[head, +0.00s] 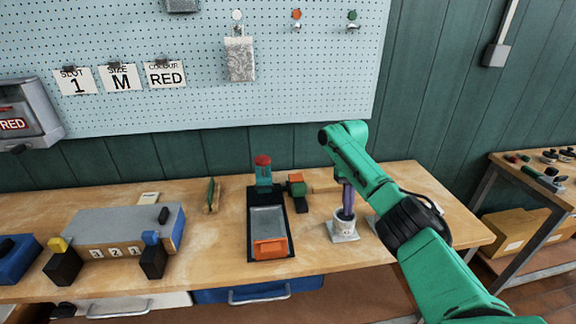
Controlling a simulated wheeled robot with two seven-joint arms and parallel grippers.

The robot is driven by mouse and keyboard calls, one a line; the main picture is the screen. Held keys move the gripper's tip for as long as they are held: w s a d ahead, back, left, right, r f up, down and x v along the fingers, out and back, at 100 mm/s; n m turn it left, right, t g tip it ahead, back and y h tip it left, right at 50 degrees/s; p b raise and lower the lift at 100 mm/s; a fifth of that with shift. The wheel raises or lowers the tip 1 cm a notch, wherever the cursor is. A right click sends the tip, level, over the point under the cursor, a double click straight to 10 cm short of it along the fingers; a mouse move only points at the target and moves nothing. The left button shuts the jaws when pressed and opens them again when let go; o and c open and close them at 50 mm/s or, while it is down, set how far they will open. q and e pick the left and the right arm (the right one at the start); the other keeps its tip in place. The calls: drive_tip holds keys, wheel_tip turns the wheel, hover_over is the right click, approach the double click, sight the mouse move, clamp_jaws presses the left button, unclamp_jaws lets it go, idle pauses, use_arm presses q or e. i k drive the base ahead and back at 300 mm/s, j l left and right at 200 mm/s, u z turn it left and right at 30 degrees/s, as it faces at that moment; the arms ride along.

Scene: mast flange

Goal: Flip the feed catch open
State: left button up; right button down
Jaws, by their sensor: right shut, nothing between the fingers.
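No part in view is clearly marked as the feed catch, and I cannot tell which piece it is. A black fixture (283,222) with a grey plate and an orange front block (270,248) lies mid-bench. A teal block with a red cap (263,161) stands at its back, and a small green and orange block (297,187) sits at its right. My left gripper is not in view.
A blue bin (14,262) is at the far left. A pegboard (200,92) hangs behind.

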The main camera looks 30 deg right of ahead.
sight(299, 189)
drive_tip(key=i, duration=1.05)
